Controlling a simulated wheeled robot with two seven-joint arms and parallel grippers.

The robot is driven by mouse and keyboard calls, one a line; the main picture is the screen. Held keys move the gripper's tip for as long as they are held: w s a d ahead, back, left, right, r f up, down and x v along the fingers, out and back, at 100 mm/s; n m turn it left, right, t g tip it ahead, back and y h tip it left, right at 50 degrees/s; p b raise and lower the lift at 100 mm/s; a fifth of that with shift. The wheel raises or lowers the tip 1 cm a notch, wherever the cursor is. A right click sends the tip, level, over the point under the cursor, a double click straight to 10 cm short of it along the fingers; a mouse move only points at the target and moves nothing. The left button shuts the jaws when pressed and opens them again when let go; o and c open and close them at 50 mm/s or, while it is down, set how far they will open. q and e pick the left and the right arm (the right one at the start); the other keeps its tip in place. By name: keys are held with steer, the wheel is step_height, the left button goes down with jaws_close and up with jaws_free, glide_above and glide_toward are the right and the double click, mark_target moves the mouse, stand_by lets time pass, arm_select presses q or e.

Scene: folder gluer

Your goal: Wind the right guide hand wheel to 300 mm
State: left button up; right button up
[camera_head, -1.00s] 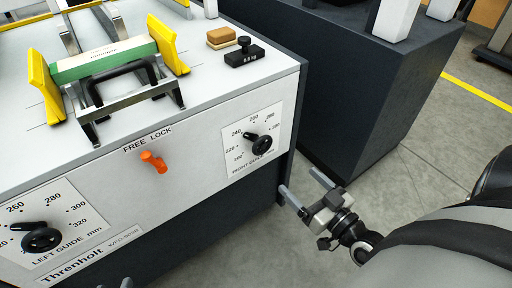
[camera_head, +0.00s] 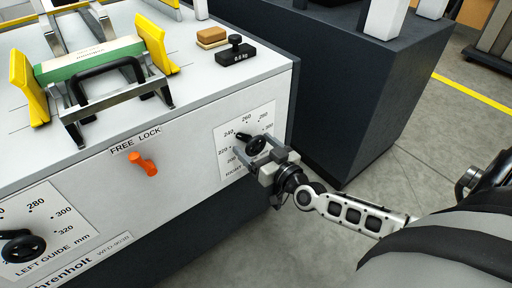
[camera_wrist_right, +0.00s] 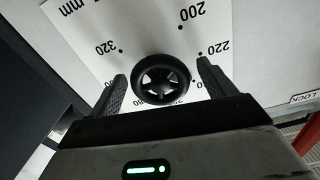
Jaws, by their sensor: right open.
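The right guide hand wheel (camera_head: 257,145) is a small black wheel on a white dial plate (camera_head: 231,167) at the right of the machine's front panel. Its crank knob points up-left, near the 240 mark. My right gripper (camera_head: 254,149) is open at the wheel, with a finger on either side. In the right wrist view the wheel (camera_wrist_right: 160,79) sits between the two spread fingers (camera_wrist_right: 161,82), with gaps visible on both sides. Whether a finger touches it is unclear. Part of the dial is hidden by the gripper. My left gripper is out of view.
An orange lever (camera_head: 144,163) sits under the FREE LOCK label. The left guide hand wheel (camera_head: 22,246) is at lower left. A green carton (camera_head: 90,61) between yellow guides, a black 0.8 kg weight (camera_head: 236,53) and a brown block (camera_head: 212,37) are on top.

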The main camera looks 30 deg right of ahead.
steer(key=shift+w, duration=0.2)
steer(key=c, duration=1)
steer(key=shift+o, duration=0.2)
